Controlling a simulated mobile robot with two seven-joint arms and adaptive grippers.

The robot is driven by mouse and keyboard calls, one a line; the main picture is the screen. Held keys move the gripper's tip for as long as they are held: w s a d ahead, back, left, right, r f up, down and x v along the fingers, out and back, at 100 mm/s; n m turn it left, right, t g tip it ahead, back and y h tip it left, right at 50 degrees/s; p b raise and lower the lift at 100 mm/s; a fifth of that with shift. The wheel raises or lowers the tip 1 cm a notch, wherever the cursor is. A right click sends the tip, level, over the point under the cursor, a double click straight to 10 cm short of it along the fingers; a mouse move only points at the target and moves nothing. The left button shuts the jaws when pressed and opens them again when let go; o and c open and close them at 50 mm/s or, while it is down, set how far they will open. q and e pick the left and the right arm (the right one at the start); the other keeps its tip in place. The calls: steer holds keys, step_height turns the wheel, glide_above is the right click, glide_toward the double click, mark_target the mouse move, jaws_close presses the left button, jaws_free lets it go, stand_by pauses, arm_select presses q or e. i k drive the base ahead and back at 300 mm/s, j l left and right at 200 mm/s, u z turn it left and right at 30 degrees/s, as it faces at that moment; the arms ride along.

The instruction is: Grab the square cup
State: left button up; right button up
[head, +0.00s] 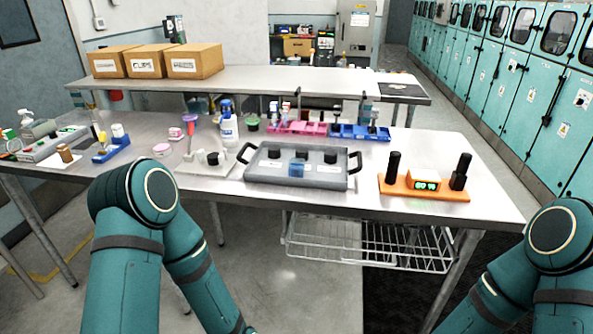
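A small translucent blue, square-sided cup (297,168) is at the front middle of a grey module (259,171) with black side handles and black round parts. The module lies on the metal table near its front edge. The cup looks upright; I cannot tell whether it sits in a recess. My two teal arms come in at the lower left and lower right, bent downward. Both of my grippers are outside the picture, and neither arm touches the cup.
An orange base (423,194) with two black posts and a lit green display stands right of the module. A pale plate (190,181) with small parts lies left. Blue (345,135) and pink racks and a white bottle (228,130) stand behind. A wire shelf (370,241) hangs below the table.

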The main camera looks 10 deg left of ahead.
mark_target(297, 168)
steer(key=j+z, duration=0.1)
steer(key=z, duration=0.6)
steer(key=j+z, duration=0.75)
steer(key=j, duration=0.15)
steer(key=j+z, duration=0.1)
steer(key=j, duration=0.4)
steer(key=k+j+z, duration=0.1)
steer(key=j, duration=0.35)
